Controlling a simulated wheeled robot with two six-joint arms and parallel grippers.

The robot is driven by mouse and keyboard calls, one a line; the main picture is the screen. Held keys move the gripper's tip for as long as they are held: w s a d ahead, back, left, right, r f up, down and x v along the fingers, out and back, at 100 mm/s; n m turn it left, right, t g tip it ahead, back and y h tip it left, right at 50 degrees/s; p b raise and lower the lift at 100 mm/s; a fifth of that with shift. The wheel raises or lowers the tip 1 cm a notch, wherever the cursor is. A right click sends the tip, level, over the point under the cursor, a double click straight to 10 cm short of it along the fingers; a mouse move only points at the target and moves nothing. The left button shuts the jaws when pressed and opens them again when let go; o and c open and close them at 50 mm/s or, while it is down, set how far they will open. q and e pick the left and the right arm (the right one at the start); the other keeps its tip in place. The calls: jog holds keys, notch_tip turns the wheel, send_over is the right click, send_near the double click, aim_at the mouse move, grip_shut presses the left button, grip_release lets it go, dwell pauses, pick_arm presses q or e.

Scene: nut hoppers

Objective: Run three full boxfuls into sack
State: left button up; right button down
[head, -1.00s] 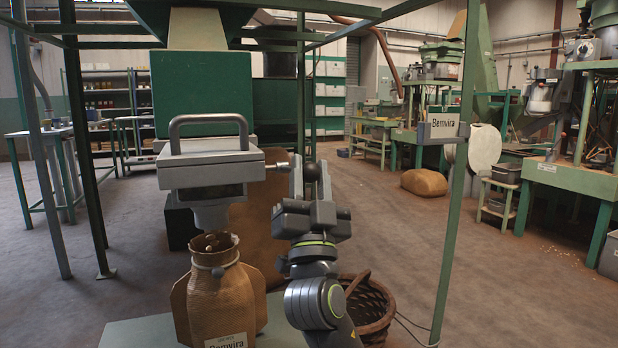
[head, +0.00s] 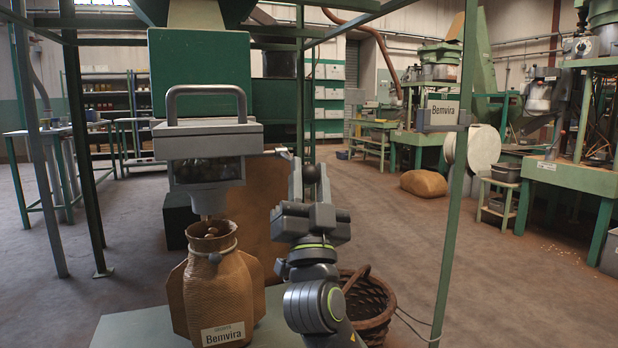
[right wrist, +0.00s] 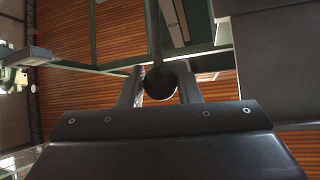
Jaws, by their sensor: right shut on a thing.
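My right gripper (head: 312,178) is shut on a round black knob (head: 312,172). The knob also shows between the fingers in the right wrist view (right wrist: 160,84), with a thin rod rising from it. Left of it stands the grey metering box (head: 207,140) with a loop handle on top and a window (head: 206,170) with dark, nut-like contents behind it. Its spout hangs over the open mouth of a brown sack (head: 215,290) labelled Bemvira. A little brown material shows between spout and mouth; the sack's inside is mostly hidden. My left gripper is not in view.
The sack stands on a grey-green platform (head: 130,330). A wicker basket (head: 368,305) is on the floor right of my right arm. Green frame posts (head: 460,180) stand around the hopper (head: 200,82).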

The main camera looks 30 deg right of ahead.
jog(key=shift+w+f, duration=0.15)
jog(key=c, duration=1.4)
grip_release()
jog(key=shift+o, duration=1.2)
jog(key=shift+d, duration=0.1)
jog(key=shift+o, duration=0.3)
